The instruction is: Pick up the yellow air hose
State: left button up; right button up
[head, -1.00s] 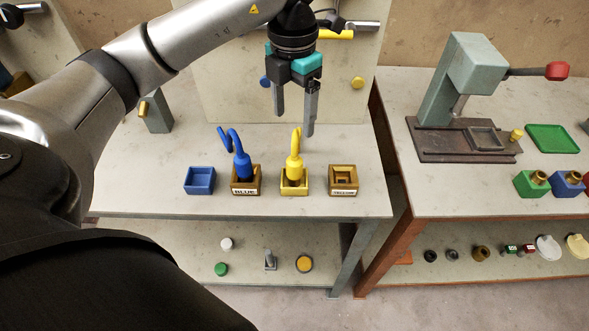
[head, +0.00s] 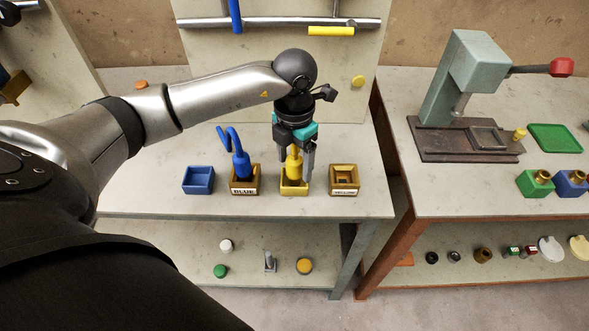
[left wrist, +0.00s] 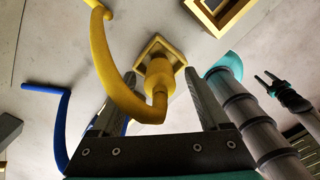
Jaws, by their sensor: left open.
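The yellow air hose (head: 293,168) stands upright in a yellow square holder (head: 295,190) on the left table. Its upper part is hidden behind my gripper in the head view. In the left wrist view the hose (left wrist: 157,78) shows its thick body in the holder and its curved tube bending to the upper left. My left gripper (head: 295,172) is open and points down, with one finger on each side of the hose body. In the left wrist view the fingers (left wrist: 155,100) are apart, with gaps to the hose.
A blue air hose (head: 241,163) stands in a holder labelled BLUE just left. An empty blue box (head: 199,180) and a holder labelled YELLOW (head: 344,180) flank the row. A press (head: 468,95) stands on the right table. The front strip of the left table is clear.

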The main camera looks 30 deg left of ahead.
pick_arm(q)
jog(key=shift+f, duration=0.4)
grip_shut()
dwell(0.4)
